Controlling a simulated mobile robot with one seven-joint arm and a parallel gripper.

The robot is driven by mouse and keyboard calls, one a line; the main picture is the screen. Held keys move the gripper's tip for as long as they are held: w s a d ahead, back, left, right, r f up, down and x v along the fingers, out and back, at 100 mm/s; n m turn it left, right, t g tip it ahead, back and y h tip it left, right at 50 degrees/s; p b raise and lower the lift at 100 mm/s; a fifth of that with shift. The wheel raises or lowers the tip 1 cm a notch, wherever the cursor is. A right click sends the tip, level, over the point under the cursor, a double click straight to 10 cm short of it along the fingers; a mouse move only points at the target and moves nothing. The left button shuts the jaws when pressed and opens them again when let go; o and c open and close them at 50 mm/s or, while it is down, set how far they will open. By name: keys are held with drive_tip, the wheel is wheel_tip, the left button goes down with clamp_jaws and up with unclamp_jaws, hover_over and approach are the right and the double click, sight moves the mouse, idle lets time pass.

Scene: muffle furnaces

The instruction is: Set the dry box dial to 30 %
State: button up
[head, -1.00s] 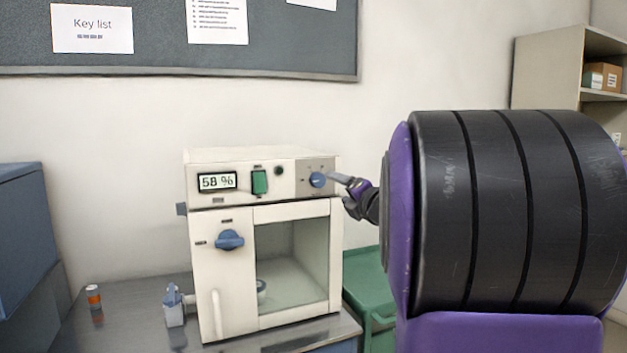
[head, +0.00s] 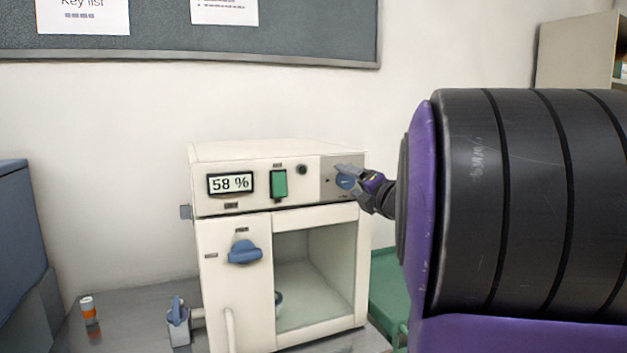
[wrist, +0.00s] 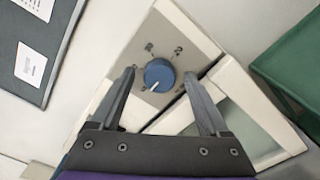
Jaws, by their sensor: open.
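The dry box (head: 282,250) is a white cabinet on the metal bench, with a display (head: 230,183) that reads 58 %. Its blue round dial (head: 345,182) sits on a grey plate at the upper right of the front. In the wrist view the dial (wrist: 159,75) has a white pointer line toward the lower left of the picture; the marks around it are too small to read surely. My gripper (wrist: 158,80) is open, with one finger on each side of the dial. It holds nothing, and contact cannot be told. In the head view my gripper (head: 352,178) partly covers the dial.
A green switch (head: 279,185) and a dark round knob sit left of the dial. A blue door handle (head: 244,252) is below the display. A green cart (head: 388,290) is at the right.

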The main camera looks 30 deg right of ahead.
drive_tip(key=shift+w, duration=0.15)
clamp_jaws()
idle(0.4)
